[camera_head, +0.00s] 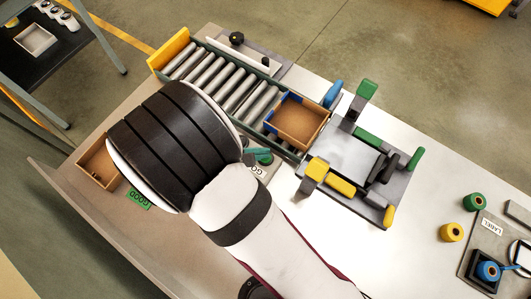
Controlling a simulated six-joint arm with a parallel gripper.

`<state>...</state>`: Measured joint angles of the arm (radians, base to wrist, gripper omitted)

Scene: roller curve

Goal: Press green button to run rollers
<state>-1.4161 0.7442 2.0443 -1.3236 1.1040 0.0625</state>
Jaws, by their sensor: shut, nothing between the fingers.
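A green button (265,159) shows just right of my arm's large black joint, on a small pale panel with a label that seems to read GO (258,170). A teal strip (257,151) lies over or beside the button's upper edge; I cannot tell what it belongs to. The grey rollers (222,80) run in a row at the upper middle. A brown open box (299,120) with blue corners sits at their right end. My arm covers the middle of the view. My gripper is hidden behind it, so its contact with the button cannot be seen.
A yellow end plate (169,48) closes the rollers' left end. A grey fixture (352,160) with green, yellow and blue blocks stands right of the box. A brown tray (98,165) and a green GOOD label (139,199) lie left. Tape rolls (474,202) lie far right.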

